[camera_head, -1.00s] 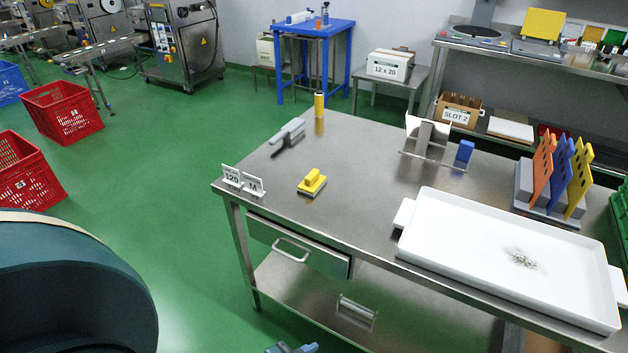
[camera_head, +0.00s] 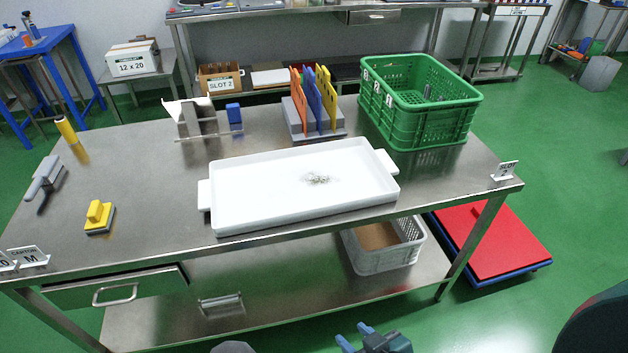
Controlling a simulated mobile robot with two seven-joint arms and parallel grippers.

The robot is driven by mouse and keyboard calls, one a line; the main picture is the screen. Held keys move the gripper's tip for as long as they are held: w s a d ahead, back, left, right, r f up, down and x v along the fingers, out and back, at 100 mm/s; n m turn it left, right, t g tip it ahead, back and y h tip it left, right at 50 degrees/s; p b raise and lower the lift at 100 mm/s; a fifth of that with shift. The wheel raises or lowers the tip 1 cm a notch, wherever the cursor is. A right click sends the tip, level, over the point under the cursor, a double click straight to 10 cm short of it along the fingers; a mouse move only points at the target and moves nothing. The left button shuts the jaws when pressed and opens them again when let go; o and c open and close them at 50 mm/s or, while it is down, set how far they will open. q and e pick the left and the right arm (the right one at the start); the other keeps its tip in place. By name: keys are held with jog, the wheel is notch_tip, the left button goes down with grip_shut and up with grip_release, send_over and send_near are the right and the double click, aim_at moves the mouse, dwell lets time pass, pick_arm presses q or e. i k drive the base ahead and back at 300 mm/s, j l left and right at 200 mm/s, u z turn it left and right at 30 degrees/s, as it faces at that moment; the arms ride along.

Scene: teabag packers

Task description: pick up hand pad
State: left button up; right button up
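The hand pad (camera_head: 99,216) is a small yellow block with a raised yellow grip and a dark underside. It sits flat on the steel table (camera_head: 140,180), near the front edge at the left. My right gripper (camera_head: 353,335) shows at the bottom edge, low in front of the table and well to the right of the pad. Its two blue fingers stand apart with nothing seen between them. My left gripper is not in view.
A white tray (camera_head: 240,213) with a little loose tea lies mid-table. Card signs (camera_head: 30,257) stand at the front left corner. A green crate (camera_head: 430,127) stands at the right.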

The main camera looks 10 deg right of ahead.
aim_at(99, 215)
jog(key=j+z, duration=0.3)
jog(key=j, duration=0.4)
jog(key=j+z, duration=0.3)
jog(key=j, duration=0.45)
